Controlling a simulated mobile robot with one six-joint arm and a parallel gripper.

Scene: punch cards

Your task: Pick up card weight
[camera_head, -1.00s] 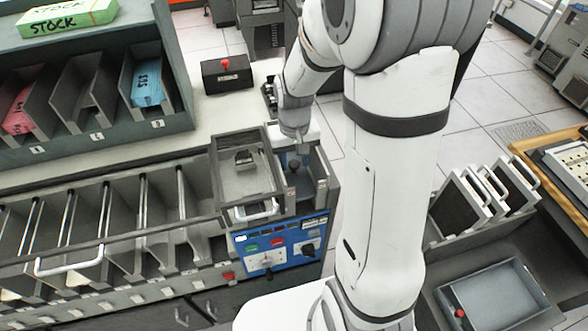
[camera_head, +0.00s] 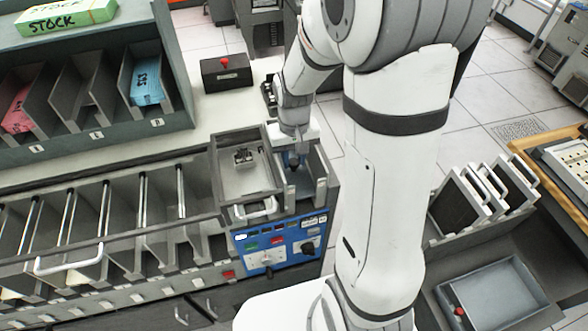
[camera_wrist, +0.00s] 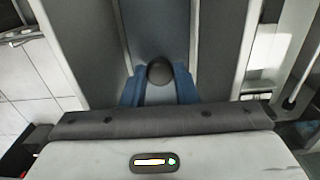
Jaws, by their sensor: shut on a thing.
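The card weight shows as a round dark knob (camera_wrist: 160,73) in the wrist view, at the near end of a grey slot. My gripper (camera_wrist: 160,92) has its two blue fingers shut on the knob, one on each side. In the head view my gripper (camera_head: 295,160) points down into the open hopper (camera_head: 321,190) at the right end of the card machine. The card weight is small and mostly hidden there by my wrist and the hopper walls. I cannot tell whether it is touching the hopper floor.
Hopper walls stand close around my gripper. A raised tray with a clear cover (camera_head: 243,178) is just left of it. The blue control panel (camera_head: 280,243) is below. A row of card pockets (camera_head: 110,225) runs left. A black box with a red button (camera_head: 226,72) stands behind.

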